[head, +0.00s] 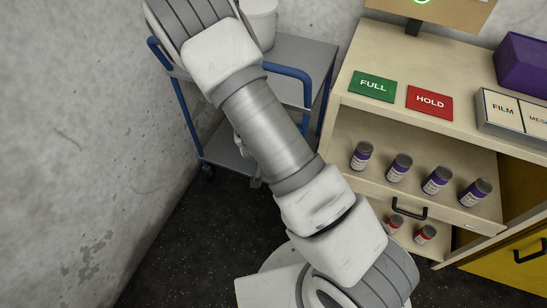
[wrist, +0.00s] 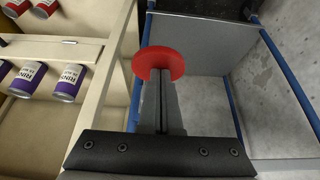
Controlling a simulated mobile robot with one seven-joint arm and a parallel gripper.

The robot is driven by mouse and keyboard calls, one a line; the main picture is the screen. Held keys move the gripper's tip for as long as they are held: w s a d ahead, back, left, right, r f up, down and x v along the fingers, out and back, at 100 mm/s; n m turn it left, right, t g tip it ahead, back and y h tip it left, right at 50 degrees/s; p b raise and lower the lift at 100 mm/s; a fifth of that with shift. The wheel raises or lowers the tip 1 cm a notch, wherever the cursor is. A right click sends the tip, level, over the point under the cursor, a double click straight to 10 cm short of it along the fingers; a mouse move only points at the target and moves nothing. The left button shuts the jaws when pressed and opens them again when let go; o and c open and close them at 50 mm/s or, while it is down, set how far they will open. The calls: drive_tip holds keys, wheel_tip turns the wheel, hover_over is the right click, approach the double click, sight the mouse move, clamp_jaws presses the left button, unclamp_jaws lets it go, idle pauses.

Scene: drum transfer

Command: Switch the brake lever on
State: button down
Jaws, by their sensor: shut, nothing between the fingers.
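In the wrist view my gripper (wrist: 160,78) is shut, its two fingers together and empty. A red round disc (wrist: 158,54) shows right at the fingertips; it may be the knob of the brake lever. The fingertips overlap its lower part, and I cannot tell whether they touch it. No lever shaft can be made out, so its on or off position cannot be told. Behind the disc is the grey cart with blue rails (wrist: 282,72). In the head view the cart (head: 312,52) stands by the wall; my arm hides the gripper and the disc.
To the right, a beige bench carries a green FULL card (head: 373,86), a red HOLD card (head: 429,103) and a purple box (head: 522,64). Below are several purple-labelled cans. Concrete wall is at left; dark floor between is clear.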

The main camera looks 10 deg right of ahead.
drive_tip(key=shift+s+a+f, duration=0.1)
drive_tip(key=shift+s+f, duration=0.05)
drive_tip(key=shift+f, duration=0.45)
drive_tip(key=f+b, duration=0.1)
drive_tip(key=b, duration=0.1)
drive_tip(key=f+b, duration=0.1)
drive_tip(key=shift+s+a+f, duration=0.15)
drive_tip(key=shift+s+f, duration=0.1)
drive_tip(key=shift+f, duration=0.1)
drive_tip(key=shift+f+b, duration=1.35)
drive_tip(key=shift+f, duration=0.35)
drive_tip(key=shift+f, duration=0.15)
